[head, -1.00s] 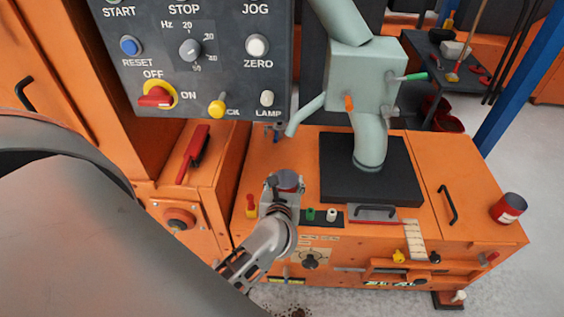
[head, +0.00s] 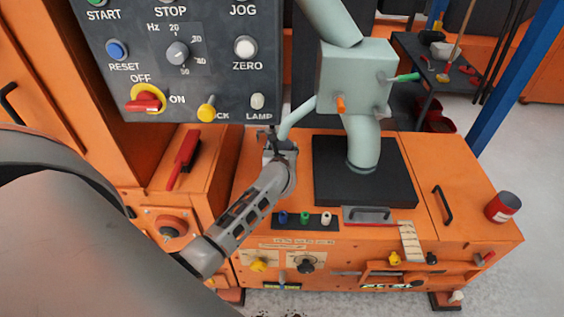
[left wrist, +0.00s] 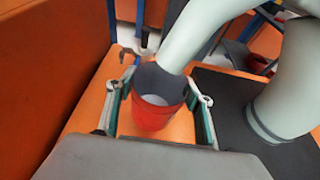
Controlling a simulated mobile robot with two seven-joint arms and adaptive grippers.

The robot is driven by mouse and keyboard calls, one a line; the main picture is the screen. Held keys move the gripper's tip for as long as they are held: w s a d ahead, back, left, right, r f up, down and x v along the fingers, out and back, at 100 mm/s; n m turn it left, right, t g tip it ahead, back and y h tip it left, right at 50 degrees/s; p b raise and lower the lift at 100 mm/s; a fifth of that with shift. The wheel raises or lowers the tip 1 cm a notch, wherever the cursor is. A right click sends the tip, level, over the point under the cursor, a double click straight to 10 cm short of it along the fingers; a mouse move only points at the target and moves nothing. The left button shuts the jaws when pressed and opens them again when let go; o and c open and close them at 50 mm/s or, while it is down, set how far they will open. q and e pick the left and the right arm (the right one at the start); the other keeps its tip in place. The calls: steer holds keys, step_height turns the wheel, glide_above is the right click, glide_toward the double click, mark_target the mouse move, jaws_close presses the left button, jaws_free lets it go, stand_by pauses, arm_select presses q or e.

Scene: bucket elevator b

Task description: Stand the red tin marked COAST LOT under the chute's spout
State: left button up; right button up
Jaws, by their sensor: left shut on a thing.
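A red tin (left wrist: 152,117) with a grey open top stands upright between the two fingers of my left gripper (left wrist: 160,100) in the left wrist view. The gripper is shut on it. The pale green spout (left wrist: 184,52) of the chute comes down over the tin's mouth, and its lower end overlaps the rim. I cannot tell if it touches. In the head view my left gripper (head: 280,150) is close by the spout's lower end (head: 292,122), and it hides the tin. The held tin's label is not readable. My right gripper is not in view.
Another red tin (head: 503,207) stands at the right end of the orange cabinet (head: 460,235). The chute body (head: 355,80) rises from a black plate (head: 332,185) right of my gripper. A grey control panel (head: 200,75) hangs at upper left.

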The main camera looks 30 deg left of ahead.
arm_select(q)
steer(key=shift+s+d+f, duration=0.1)
steer(key=shift+s+f, duration=0.1)
steer(key=shift+f, duration=0.85)
step_height(320, 180, down, 4)
steer(key=shift+r+b, duration=0.1)
steer(key=shift+b, duration=0.75)
steer(key=shift+f, duration=0.4)
steer(key=shift+r, duration=0.15)
steer(key=shift+f, duration=0.2)
steer(key=o, duration=1.2)
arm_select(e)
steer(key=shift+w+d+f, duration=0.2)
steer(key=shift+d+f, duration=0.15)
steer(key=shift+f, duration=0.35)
